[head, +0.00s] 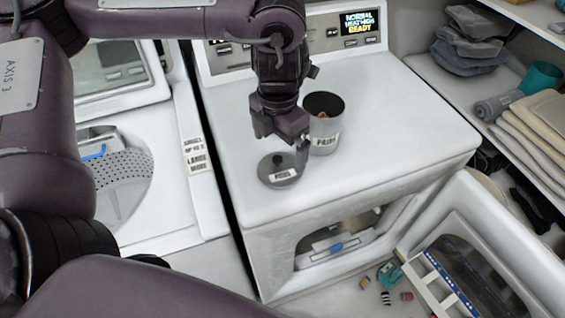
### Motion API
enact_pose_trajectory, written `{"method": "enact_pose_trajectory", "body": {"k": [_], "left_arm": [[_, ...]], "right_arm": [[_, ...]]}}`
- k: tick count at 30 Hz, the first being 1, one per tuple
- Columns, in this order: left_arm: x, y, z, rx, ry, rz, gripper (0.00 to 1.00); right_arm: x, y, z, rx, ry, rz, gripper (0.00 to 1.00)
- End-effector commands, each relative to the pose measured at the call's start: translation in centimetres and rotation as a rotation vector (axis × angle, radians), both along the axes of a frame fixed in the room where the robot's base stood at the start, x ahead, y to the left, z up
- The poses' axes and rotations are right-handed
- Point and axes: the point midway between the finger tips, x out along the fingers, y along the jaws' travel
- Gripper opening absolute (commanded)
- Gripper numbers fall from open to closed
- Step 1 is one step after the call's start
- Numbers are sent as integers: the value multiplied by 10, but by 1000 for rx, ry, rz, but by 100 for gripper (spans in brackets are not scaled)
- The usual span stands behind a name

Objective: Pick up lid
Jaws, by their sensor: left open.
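A round grey lid (278,172) with a dark knob and a white label lies flat on top of the white dryer (375,125). An open metal canister (324,132) with a label stands upright just behind and to the right of the lid, with something brownish inside. My left gripper (291,146) points down over the dryer top, close above the lid's knob and in front of the canister's left side. It is open, and nothing shows held in it. Whether a fingertip touches the lid or the canister cannot be told. My right gripper is not in view.
The dryer's control panel (300,40) rises behind. Its door (480,240) hangs open at the lower right, with small items on the floor beside it. A washer (130,170) stands at left. Shelves at right hold folded cloths (535,130). The dryer top's right side is clear.

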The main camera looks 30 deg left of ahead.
Motion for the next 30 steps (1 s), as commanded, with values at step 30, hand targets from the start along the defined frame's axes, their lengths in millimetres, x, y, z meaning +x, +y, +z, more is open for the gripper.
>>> {"method": "enact_pose_trajectory", "body": {"k": [30], "left_arm": [[7,0,-59,0,-1,2,72]], "right_arm": [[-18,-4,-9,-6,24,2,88]]}}
